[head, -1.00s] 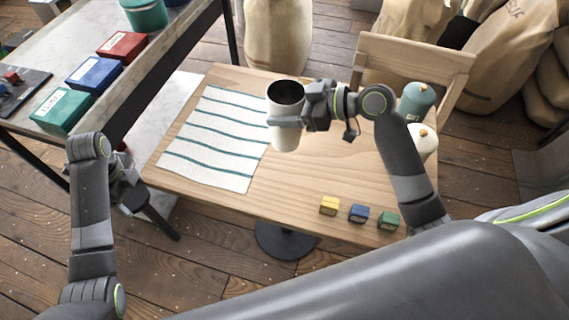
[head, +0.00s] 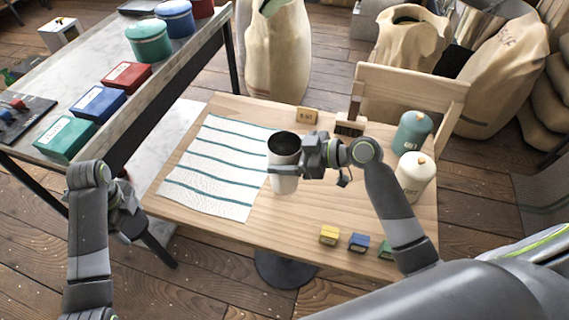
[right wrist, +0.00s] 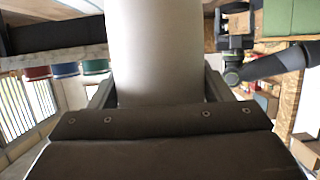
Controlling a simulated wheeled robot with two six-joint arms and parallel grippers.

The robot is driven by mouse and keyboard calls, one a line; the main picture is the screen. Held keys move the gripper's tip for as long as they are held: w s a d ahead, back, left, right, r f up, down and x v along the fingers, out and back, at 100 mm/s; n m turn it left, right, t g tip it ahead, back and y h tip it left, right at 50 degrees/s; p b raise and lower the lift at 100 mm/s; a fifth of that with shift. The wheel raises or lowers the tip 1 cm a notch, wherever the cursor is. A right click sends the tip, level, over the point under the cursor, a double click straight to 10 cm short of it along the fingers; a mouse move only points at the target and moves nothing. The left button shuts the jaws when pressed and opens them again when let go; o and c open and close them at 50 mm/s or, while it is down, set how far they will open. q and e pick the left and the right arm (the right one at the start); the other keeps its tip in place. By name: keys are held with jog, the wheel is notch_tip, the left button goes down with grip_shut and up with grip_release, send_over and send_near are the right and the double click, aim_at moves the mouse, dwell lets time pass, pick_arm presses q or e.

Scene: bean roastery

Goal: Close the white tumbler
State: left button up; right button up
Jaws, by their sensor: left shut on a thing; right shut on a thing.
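The white tumbler (head: 284,180) is upright with its dark open mouth facing up, over the right edge of the striped cloth. My right gripper (head: 297,157) is shut on its side, below the rim. Whether its base touches the table is not clear. The tumbler's pale wall (right wrist: 158,50) fills the middle of the right wrist view, between the fingers. My left gripper (head: 128,212) is low at the left, beside the table's left edge and well apart from the tumbler. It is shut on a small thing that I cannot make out. No lid is clearly visible.
The striped cloth (head: 205,178) lies on the wooden table (head: 300,215). A teal canister (head: 411,133) and a white canister (head: 414,178) stand at the right. Yellow (head: 329,235), blue (head: 358,242) and green (head: 386,249) blocks line the front. A brush (head: 350,127) stands behind the tumbler.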

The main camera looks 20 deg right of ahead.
pick_arm(q)
jog(key=shift+r, duration=0.15)
pick_arm(e)
notch_tip(320, 180, down, 4)
jog(key=shift+r, duration=0.25)
jog(key=shift+f, duration=0.15)
jog(key=o, duration=1.4)
jog(key=shift+o, duration=0.2)
